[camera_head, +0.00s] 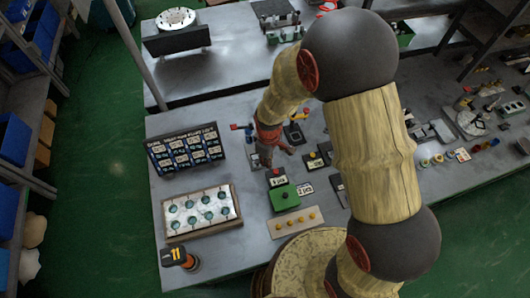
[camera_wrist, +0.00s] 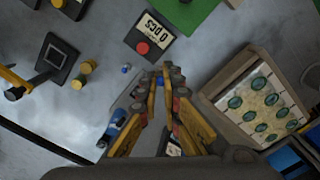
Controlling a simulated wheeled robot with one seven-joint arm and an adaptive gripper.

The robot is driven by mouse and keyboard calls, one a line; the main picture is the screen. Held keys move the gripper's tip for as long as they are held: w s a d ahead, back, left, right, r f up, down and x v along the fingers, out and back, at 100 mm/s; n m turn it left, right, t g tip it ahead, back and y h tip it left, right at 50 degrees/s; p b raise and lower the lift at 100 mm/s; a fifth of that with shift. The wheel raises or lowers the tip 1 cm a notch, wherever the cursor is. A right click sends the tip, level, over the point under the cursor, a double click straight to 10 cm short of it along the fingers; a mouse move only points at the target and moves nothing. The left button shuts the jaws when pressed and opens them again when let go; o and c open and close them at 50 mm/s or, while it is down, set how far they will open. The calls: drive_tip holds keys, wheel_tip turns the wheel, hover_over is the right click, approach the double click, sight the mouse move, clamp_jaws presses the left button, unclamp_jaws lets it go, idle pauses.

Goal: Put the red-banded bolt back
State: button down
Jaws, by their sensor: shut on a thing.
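My gripper (camera_head: 265,157) is over the left part of the workbench, right of the dark panel of pictures. In the wrist view its yellow-sided fingers (camera_wrist: 166,84) are close together. A wood-framed tray (camera_head: 236,222) with a pale top and several teal round spots lies left of and nearer than my gripper. The tray's frame (camera_wrist: 222,103) is to the right of the fingers in the wrist view, apart from them.
A counter with a red button (camera_wrist: 142,47) lies beyond the fingertips. Small yellow cylinders (camera_wrist: 82,76) and a dark square-topped block (camera_wrist: 54,60) are to the left. The dark panel (camera_head: 185,151) stands behind the tray. A green block (camera_head: 284,198) is right of the tray.

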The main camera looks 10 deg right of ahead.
drive_tip(key=w+f, duration=0.3)
drive_tip(key=w, duration=0.1)
drive_tip(key=w+f, duration=0.3)
drive_tip(key=w, duration=0.1)
drive_tip(key=w+d+f, duration=0.1)
drive_tip(key=w+f, duration=0.1)
drive_tip(key=w, duration=0.3)
drive_tip(key=shift+d+f, duration=0.1)
drive_tip(key=shift+f, duration=0.3)
drive_tip(key=shift+w+f+n, duration=0.3)
drive_tip(key=shift+w+f, duration=0.05)
drive_tip(key=shift+f, duration=0.15)
wheel_tip(320, 180, down, 3)
drive_tip(key=shift+w+f, duration=0.15)
drive_tip(key=c, duration=2.5)
unclamp_jaws()
drive_tip(key=shift+f, duration=0.2)
drive_tip(key=o, duration=0.4)
drive_tip(key=shift+r, duration=0.1)
